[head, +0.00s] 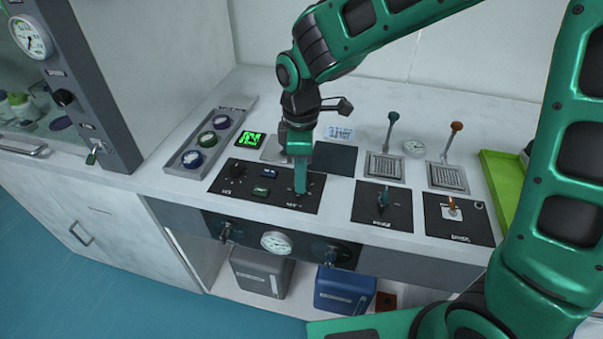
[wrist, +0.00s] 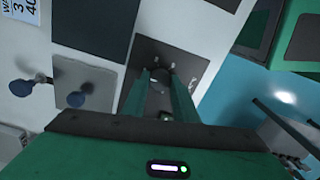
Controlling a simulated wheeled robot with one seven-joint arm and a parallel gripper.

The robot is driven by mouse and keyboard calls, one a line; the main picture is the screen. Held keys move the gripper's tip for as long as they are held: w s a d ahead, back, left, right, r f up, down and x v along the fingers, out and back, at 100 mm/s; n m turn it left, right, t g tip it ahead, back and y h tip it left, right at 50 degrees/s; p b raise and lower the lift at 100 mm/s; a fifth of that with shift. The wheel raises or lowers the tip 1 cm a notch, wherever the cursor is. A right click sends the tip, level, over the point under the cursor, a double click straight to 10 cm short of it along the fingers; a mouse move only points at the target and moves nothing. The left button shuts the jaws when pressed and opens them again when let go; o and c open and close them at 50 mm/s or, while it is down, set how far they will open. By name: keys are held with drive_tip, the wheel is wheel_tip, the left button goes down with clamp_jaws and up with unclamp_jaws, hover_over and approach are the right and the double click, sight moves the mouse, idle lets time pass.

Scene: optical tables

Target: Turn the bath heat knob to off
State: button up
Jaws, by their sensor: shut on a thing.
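The bath heat knob (wrist: 160,77) is a small dark knob on a black panel, seen between my fingertips in the wrist view. In the head view my gripper (head: 300,190) points down at the right end of the black control panel (head: 275,203) and mostly hides the knob. My gripper (wrist: 161,84) is shut on the knob from above. Pale marks show around the knob, but its pointer and setting are too small to read.
Another dark knob (head: 237,170) and a green display (head: 261,190) share the panel. A tray of round coloured caps (head: 207,138) lies to the left. Upright levers with a green grip (head: 393,117) and an orange grip (head: 456,127) stand to the right.

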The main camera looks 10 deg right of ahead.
drive_tip(key=shift+d, duration=0.15)
idle(0.3)
drive_tip(key=o, duration=1.1)
drive_tip(key=shift+c, duration=0.2)
drive_tip(key=shift+r, duration=0.1)
wheel_tip(320, 180, up, 11)
drive_tip(key=shift+f, duration=0.2)
drive_tip(key=shift+w, duration=0.1)
